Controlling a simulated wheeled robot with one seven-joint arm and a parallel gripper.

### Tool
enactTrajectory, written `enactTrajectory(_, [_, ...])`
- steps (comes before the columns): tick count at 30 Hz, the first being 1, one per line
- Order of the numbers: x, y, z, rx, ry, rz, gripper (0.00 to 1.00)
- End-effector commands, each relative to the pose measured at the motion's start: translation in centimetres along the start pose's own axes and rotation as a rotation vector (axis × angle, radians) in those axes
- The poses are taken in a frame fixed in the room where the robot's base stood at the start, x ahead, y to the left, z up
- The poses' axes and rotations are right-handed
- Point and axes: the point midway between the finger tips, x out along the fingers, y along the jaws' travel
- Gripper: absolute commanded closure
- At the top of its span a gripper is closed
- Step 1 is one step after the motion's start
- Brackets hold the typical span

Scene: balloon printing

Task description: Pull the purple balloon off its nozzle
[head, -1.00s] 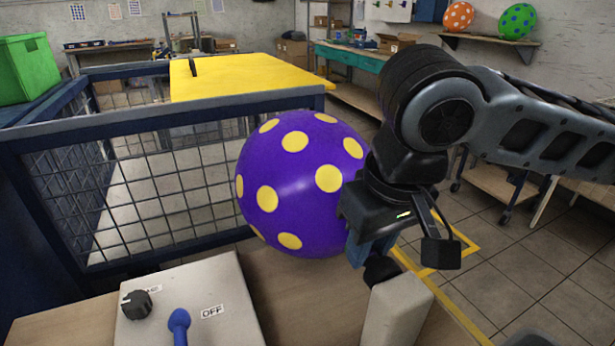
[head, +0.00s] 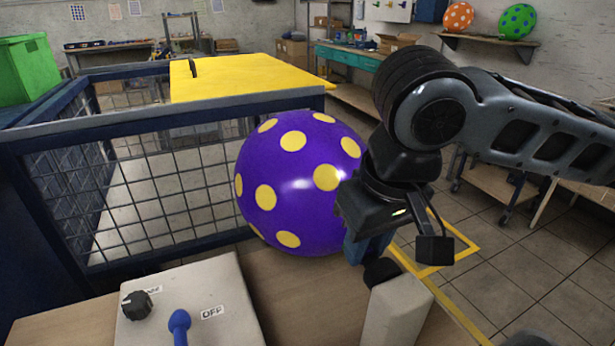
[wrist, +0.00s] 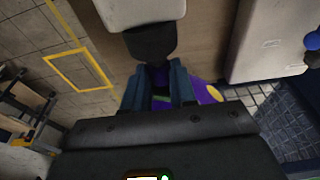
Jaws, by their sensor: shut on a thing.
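The purple balloon (head: 300,212) with yellow dots is large and round in the head view, left of my gripper (head: 368,250) and above the wooden table. My gripper's blue fingers reach down beside it, just above the black nozzle (head: 381,272) on a pale post (head: 395,312). In the wrist view, my gripper (wrist: 160,88) has its two blue fingers on either side of purple balloon material, just below the black nozzle (wrist: 150,42). Part of the balloon (wrist: 202,90) shows beyond the right finger. The exact contact between neck and nozzle is hard to see.
A pale control box (head: 215,290) with a black knob, a blue lever and an OFF label stands at the front left. A blue-framed mesh cage (head: 130,190) lies behind the balloon, near a yellow panel (head: 245,80). Open floor is at the right.

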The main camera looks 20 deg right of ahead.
Motion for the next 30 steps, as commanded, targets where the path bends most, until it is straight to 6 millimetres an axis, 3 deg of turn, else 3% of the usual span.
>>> enactTrajectory(9, [-0.2, 0.0, -0.8, 0.000, 0.000, 0.000, 0.98])
enactTrajectory(30, [-6.5, 0.0, -2.0, 0.001, 0.000, 0.000, 0.98])
